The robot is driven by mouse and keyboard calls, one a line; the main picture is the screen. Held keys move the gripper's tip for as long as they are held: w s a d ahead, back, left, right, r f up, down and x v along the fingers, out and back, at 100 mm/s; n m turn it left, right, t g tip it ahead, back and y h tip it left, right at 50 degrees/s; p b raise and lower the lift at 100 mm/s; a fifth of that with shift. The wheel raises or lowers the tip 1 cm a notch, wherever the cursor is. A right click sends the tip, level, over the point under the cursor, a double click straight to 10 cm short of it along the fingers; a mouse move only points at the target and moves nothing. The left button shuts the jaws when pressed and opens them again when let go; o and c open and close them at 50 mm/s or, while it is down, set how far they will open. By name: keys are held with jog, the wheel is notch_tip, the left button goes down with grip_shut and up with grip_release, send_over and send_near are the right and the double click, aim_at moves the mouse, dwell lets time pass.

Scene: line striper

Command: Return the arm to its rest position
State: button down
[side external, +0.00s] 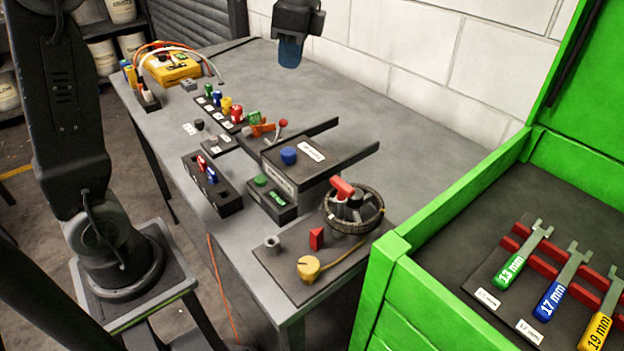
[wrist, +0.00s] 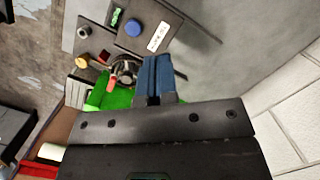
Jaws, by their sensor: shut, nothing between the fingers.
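My gripper (side external: 290,58) hangs at the top of the side external view, above the back of the grey workbench (side external: 370,110). Its blue fingers point down and hold nothing. In the wrist view the blue fingers (wrist: 154,75) are together, with no object between them. The gripper is apart from everything on the bench. Most of the arm between its base and the gripper is outside the side external view.
Below stand a black box with a blue knob (side external: 288,155), a handwheel (side external: 353,209) with a red handle, and a yellow cap (side external: 308,268). A green tool chest (side external: 400,262) with wrenches stands at right. A white block wall (side external: 400,45) is behind the bench.

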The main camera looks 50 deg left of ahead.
jog(key=s+d+f+n+t, duration=0.2)
jog(key=s+n, duration=0.1)
jog(key=s, duration=0.3)
jog(key=s+d+f+n+t+h, duration=0.1)
jog(key=s+d+f+n+t, duration=0.1)
jog(key=s, duration=0.4)
jog(key=s+d+f+n+t, duration=0.2)
jog(key=s+n, duration=0.2)
jog(key=s, duration=0.2)
jog(key=shift+d+f+n+t+h, duration=0.3)
jog(key=shift+f+n+h, duration=0.1)
